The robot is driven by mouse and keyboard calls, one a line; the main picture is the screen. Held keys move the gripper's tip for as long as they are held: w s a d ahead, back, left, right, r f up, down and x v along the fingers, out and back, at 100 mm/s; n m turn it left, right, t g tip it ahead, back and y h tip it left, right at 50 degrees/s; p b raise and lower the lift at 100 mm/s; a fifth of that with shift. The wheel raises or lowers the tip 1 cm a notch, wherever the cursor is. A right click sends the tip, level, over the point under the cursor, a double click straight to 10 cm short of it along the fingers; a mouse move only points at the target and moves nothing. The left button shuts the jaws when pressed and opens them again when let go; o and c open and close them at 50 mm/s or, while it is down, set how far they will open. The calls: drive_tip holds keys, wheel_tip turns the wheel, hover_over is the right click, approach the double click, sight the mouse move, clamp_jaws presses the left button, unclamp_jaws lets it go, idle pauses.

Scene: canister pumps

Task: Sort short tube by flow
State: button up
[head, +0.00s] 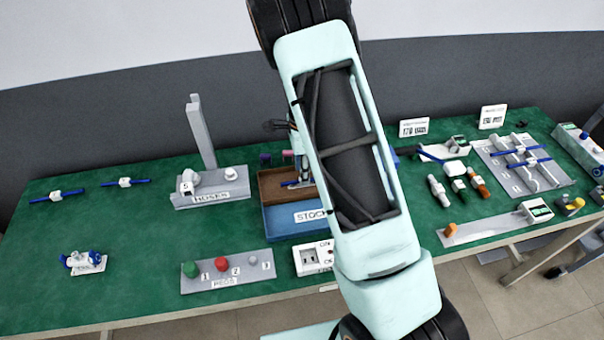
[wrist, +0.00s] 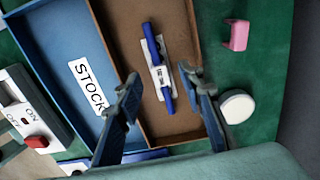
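A short blue tube with a white label (wrist: 159,70) lies in the brown compartment (wrist: 125,45) of the stock tray, lengthwise in the wrist view. In the head view only a blue bit of it (head: 291,183) shows beside my arm. My gripper (wrist: 160,82) is open above that compartment. Its fingers appear on either side of the tube, apart from it; the height gap is hard to tell. In the head view my arm hides the gripper. Two more labelled blue tubes (head: 57,195) (head: 125,182) lie at the table's left.
The blue stock compartment (wrist: 55,45) adjoins the brown one. A switch box (wrist: 30,115), a pink block (wrist: 236,35) and a white round piece (wrist: 237,107) are close by. A grey rack (head: 500,165) holds blue tubes at right. A pegs board (head: 235,284) stands front left.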

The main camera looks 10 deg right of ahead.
wheel_tip(320, 180, up, 10)
idle(0.3)
drive_tip(key=shift+r, duration=0.1)
idle(0.3)
